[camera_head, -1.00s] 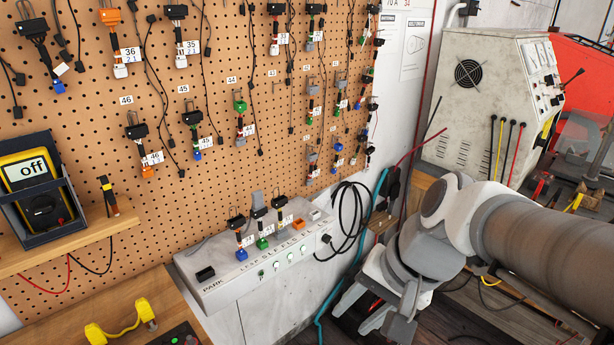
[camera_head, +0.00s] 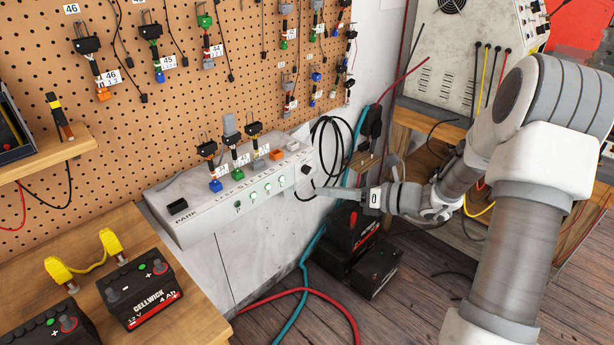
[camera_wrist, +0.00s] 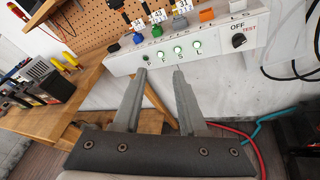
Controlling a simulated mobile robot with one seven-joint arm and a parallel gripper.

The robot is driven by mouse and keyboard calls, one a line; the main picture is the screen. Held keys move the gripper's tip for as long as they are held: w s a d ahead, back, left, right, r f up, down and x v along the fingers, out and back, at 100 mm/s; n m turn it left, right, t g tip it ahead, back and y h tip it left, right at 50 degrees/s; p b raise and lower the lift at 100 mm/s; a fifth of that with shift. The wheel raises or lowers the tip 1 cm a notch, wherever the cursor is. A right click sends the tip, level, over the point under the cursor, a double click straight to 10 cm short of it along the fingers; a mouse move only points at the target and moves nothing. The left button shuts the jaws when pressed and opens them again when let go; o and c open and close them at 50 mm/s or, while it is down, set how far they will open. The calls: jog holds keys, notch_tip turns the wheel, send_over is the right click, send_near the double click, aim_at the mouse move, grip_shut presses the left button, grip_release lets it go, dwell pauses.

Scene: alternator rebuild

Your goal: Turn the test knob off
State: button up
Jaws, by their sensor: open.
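The black test knob (camera_wrist: 238,41) is on the right end of the white selector box's (camera_wrist: 215,39) front face in the wrist view, with OFF above it and TEST to its right. Its pointer is too small to read surely. In the head view the knob (camera_head: 307,170) is a small dark spot near the box's right end. My gripper (camera_wrist: 160,74) is open and empty, its fingers pointing at the box's underside, left of and below the knob in the wrist view. In the head view my gripper (camera_head: 318,191) is just below the knob, apparently not touching it.
A black cable coil (camera_head: 332,150) hangs to the box's right, with a teal hose (camera_head: 305,255) below. A wooden bench (camera_head: 190,262) with batteries (camera_head: 140,290) is at left. The wall below the box is clear.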

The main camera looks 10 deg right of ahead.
jog(key=w+d+f+m+t+h+b, duration=0.2)
jog(key=w+d+f+m+t, duration=0.4)
jog(key=d+f+m, duration=0.3)
jog(key=b, duration=0.3)
send_near(309, 172)
jog(key=shift+m, duration=0.3)
jog(key=x, duration=0.9)
grip_shut()
